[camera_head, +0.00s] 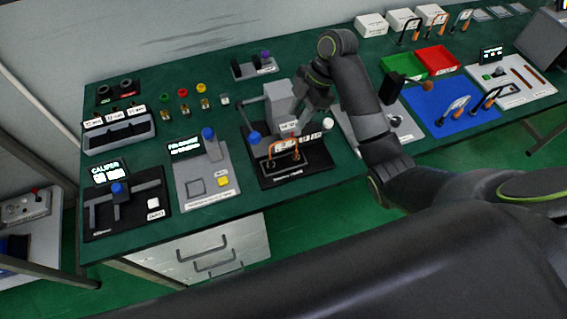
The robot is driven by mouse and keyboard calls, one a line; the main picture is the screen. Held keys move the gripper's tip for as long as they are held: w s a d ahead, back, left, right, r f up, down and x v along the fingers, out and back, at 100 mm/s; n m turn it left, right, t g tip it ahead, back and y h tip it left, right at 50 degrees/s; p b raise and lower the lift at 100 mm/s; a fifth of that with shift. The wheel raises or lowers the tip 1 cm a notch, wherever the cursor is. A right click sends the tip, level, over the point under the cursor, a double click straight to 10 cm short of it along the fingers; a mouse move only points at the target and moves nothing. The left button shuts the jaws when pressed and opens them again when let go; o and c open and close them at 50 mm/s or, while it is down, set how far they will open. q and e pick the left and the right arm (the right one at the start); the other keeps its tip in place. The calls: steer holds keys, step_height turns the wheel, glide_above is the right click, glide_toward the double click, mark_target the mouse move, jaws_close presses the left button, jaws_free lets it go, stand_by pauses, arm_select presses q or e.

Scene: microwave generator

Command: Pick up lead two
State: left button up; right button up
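Several U-shaped leads with orange and black parts are in view; no label tells me which is lead two. One lead (285,148) sits in a black fixture (290,172) near the table's middle. Two more are at the right, one lead (453,110) on the blue mat (428,112) and one lead (487,98) at the mat's right edge. Others stand by the white boxes at the back. My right gripper (308,112) points down above and behind the black fixture, near its grey block; its fingertips are small and dark, so its opening is unclear. My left gripper is out of view.
A green bin (404,64) and a red bin (436,60) stand behind the blue mat. White boxes (371,25) line the back. A caliper station (124,203) and a grey press-like station (206,178) stand at the left. My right arm hides part of the table's middle.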

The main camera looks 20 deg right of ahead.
mark_target(285, 139)
steer(key=b+x, duration=0.6)
steer(key=x, duration=0.3)
steer(key=shift+b, duration=0.3)
steer(key=shift+b+x, duration=0.85)
steer(key=shift+x, duration=0.2)
steer(key=shift+p+x, duration=0.35)
steer(key=shift+x, duration=0.8)
steer(key=shift+s+d, duration=0.1)
jaws_close()
